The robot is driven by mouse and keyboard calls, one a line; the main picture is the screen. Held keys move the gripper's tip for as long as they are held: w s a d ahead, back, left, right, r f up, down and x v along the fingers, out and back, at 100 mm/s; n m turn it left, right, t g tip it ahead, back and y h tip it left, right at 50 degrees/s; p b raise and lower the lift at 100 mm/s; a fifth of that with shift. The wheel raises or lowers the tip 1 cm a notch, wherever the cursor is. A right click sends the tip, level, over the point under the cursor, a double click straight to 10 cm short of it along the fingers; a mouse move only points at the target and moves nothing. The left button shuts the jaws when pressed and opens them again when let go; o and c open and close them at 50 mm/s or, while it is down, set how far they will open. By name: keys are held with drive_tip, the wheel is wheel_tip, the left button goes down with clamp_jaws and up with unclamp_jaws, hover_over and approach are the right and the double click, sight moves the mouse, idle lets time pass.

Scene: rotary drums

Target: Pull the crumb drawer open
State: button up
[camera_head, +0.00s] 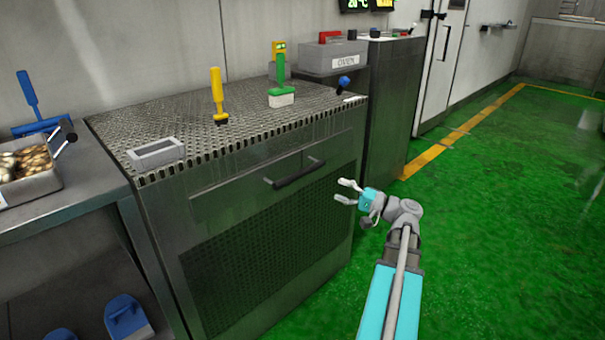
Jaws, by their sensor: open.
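The crumb drawer (230,188) looks to be the flat metal front near the top of the steel cabinet. It sits flush with the cabinet face. A dark bar handle (299,174) stands out from the drawer's right part, running level with the top edge. My gripper (340,191) is open and empty, a little right of the handle and slightly lower in the picture. Its fingers point left toward the cabinet and appear apart from the handle. The arm reaches in from the lower right.
The perforated cabinet top (190,124) holds a yellow-handled tool (217,92), a green tool (280,75) and a small grey tray (156,153). A side table (70,195) is at left. Green floor (500,220) is clear at right.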

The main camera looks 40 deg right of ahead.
sight(300, 174)
drive_tip(key=shift+p+x, duration=1.1)
drive_tip(key=shift+x, duration=5.45)
drive_tip(key=shift+r, duration=0.1)
